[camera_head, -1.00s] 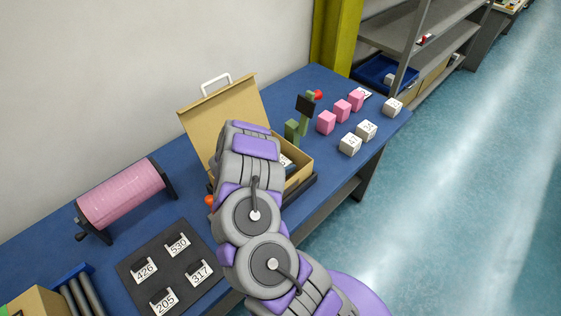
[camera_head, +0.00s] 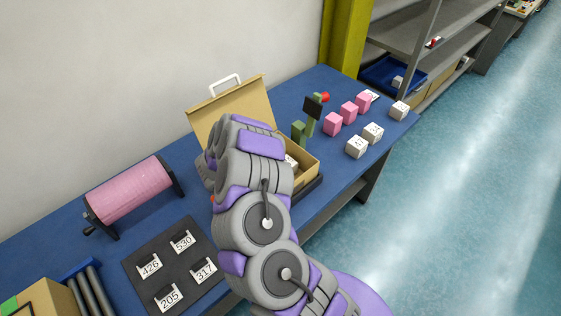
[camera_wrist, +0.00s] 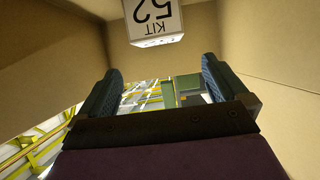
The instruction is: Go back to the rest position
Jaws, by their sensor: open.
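My gripper (camera_wrist: 160,78) is open in the wrist view, with its two dark fingers apart and nothing between them. In the head view my arm covers the gripper. A white block marked "KIT 52" (camera_wrist: 154,20) is beyond the fingertips in the wrist view, apart from them. Tan cardboard walls (camera_wrist: 45,45) surround it on both sides. In the head view the open cardboard box (camera_head: 300,172) with its raised lid (camera_head: 228,108) stands behind my arm, which hides much of it. A white thing (camera_head: 291,161) shows inside the box.
Green posts with a black plate (camera_head: 312,106) and a red ball (camera_head: 325,97) stand beside the box. Pink blocks (camera_head: 348,113) and white blocks (camera_head: 357,147) lie at right. A pink roller (camera_head: 130,192) and a numbered dark board (camera_head: 184,290) are at left on the blue table (camera_head: 45,240).

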